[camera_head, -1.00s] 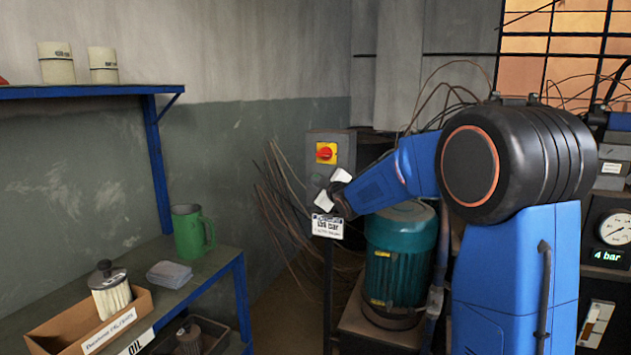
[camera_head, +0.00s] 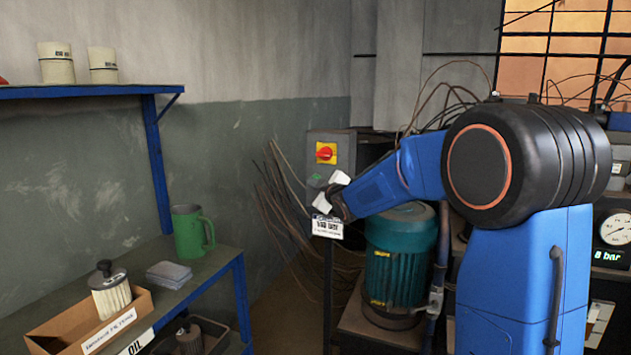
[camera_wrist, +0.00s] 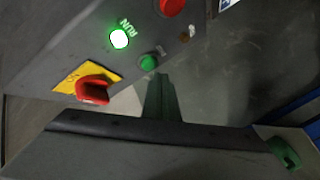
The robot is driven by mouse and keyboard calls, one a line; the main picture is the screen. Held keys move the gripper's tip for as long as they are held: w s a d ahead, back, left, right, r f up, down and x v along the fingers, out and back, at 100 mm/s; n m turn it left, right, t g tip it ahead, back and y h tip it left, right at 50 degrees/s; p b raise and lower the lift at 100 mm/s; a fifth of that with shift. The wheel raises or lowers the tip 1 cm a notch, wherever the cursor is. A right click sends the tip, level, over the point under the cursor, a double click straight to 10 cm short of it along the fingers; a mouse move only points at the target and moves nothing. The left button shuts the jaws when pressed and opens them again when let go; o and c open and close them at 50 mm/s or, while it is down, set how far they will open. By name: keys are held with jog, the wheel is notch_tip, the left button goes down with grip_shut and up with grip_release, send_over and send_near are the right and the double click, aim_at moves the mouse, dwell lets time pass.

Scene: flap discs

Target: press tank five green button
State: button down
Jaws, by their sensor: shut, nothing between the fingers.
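A grey control box (camera_head: 345,143) stands on a post. In the wrist view its face (camera_wrist: 60,50) carries a small green button (camera_wrist: 148,62), a lit lamp (camera_wrist: 119,39) marked RUN, a red button (camera_wrist: 171,6) and a red rotary switch (camera_wrist: 92,90) on a yellow plate. The rotary switch also shows in the head view (camera_head: 325,153). My gripper (camera_head: 323,198) is shut and empty at the box's lower part. In the wrist view its fingers (camera_wrist: 161,82) point at the panel just below the green button; a small gap appears between them. I cannot read a tank number.
A teal motor (camera_head: 400,260) stands below my arm. A gauge (camera_head: 616,229) at right has a display (camera_head: 608,256) reading 8 bar. Loose cables hang behind the box. A blue-framed bench (camera_head: 235,262) at left holds a green mug (camera_head: 190,232) and filters.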

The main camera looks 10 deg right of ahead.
jog(key=shift+s+a, duration=0.75)
jog(key=shift+s, duration=0.3)
jog(key=shift+s+a, duration=0.7)
jog(key=shift+s, duration=0.3)
jog(key=s+d+f+m+g+h, duration=0.1)
jog(key=s+f+m+g, duration=0.3)
jog(key=s, duration=1.4)
jog(key=s+d+f+m+g+h, duration=0.1)
jog(key=s+d+f+m+g, duration=0.2)
jog(key=s, duration=1.5)
jog(key=s+d+f+m+g+h, duration=0.1)
jog(key=s+d+f+m+g, duration=0.2)
jog(key=s+f, duration=0.7)
jog(key=s+m+g, duration=0.1)
jog(key=s+g, duration=0.1)
jog(key=s, duration=0.6)
jog(key=shift+f+m, duration=0.25)
jog(key=shift+m, duration=0.15)
